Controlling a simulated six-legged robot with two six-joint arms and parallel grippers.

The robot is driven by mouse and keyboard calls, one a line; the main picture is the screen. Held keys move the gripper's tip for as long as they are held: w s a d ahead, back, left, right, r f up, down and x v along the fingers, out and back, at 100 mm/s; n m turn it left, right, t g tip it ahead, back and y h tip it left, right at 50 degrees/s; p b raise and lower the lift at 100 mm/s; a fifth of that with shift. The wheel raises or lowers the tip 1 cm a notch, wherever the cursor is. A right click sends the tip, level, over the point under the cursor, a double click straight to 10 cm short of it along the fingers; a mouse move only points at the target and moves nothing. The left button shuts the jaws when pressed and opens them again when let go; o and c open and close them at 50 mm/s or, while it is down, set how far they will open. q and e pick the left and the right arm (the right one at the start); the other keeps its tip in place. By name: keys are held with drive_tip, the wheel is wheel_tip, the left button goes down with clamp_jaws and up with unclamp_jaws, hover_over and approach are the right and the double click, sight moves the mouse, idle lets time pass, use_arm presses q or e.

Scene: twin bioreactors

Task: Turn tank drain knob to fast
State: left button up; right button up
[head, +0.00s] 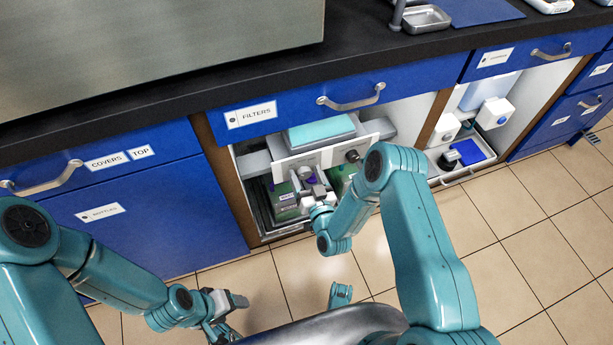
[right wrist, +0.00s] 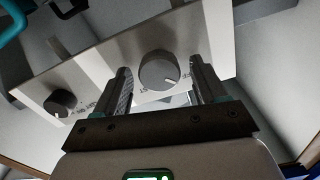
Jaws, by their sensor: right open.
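A light control panel (head: 330,152) sits in the open cabinet below the FILTERS drawer. The right wrist view shows a grey round knob (right wrist: 158,70) on it, with a white mark pointing to the lower right. Printed letters beside this knob are partly hidden. A darker knob (right wrist: 60,103) is to its left; it also shows in the head view (head: 352,156). My right gripper (right wrist: 160,88) is open, with one finger on each side of the grey knob and small gaps visible. My left gripper (head: 236,310) hangs low over the floor, away from the panel.
The black counter (head: 375,50) overhangs the cabinet, and the FILTERS drawer handle (head: 350,98) juts out above the panel. To the right, another open bay holds a tray (head: 462,174) with containers. The tiled floor (head: 510,222) is clear.

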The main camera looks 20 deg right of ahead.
drive_tip(key=c, duration=1.1)
drive_tip(key=shift+o, duration=0.2)
drive_tip(key=shift+m, duration=0.3)
drive_tip(key=m, duration=0.4)
drive_tip(key=shift+d+f+b, duration=0.1)
drive_tip(key=shift+b, duration=0.2)
drive_tip(key=m, duration=0.5)
drive_tip(key=m+b, duration=0.1)
drive_tip(key=m, duration=0.3)
drive_tip(key=shift+f, duration=0.15)
drive_tip(key=shift+m, duration=2.1)
